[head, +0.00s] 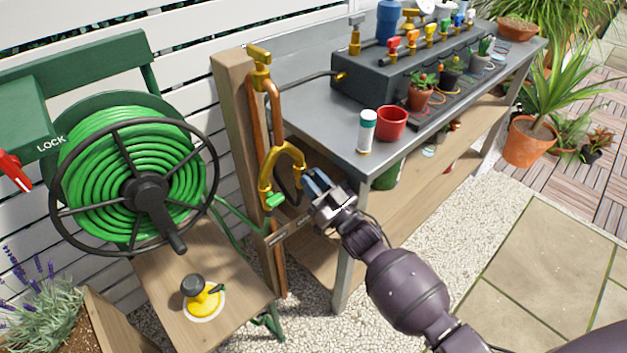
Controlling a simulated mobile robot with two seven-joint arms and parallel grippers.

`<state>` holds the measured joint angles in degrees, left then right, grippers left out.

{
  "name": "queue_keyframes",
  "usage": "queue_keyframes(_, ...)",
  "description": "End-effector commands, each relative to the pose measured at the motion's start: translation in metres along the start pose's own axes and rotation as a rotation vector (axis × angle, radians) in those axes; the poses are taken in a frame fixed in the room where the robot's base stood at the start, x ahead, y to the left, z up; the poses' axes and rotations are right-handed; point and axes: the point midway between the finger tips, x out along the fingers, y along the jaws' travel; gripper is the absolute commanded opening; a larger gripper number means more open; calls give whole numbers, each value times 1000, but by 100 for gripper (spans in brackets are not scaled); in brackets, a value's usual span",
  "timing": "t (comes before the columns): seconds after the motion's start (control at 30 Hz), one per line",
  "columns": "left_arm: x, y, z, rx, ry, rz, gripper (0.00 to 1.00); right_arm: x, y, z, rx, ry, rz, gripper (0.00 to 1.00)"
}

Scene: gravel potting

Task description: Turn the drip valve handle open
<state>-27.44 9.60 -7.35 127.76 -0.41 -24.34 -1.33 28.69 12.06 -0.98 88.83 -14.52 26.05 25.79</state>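A brass Y-shaped splitter (285,160) hangs on the copper pipe (274,115) fixed to a wooden post. The fingers appear apart. The right outlet and any handle on it are largely hidden by the gripper, so I cannot tell whether the fingers touch a handle. My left gripper is out of view.
A green hose reel (145,185) stands at the left. A grey bench (300,105) carries a grey manifold box (375,82) with coloured valves, a red cup (391,123) and a white bottle (366,132). A yellow sprinkler (203,300) lies on the wooden platform (170,262) below.

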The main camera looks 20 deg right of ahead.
Motion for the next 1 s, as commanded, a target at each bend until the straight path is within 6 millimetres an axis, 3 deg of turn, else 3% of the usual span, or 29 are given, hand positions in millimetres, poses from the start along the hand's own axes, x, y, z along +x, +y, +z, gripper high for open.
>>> queue_keyframes(0.03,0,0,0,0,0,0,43,0,0,0,0,0,0,30)
queue_keyframes(0.1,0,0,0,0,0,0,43,0,0,0,0,0,0,39)
queue_keyframes(0.47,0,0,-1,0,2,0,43,-5,0,0,1,-1,1,39)
queue_keyframes(1.0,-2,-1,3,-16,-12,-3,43,-90,0,-1,0,0,1,39)
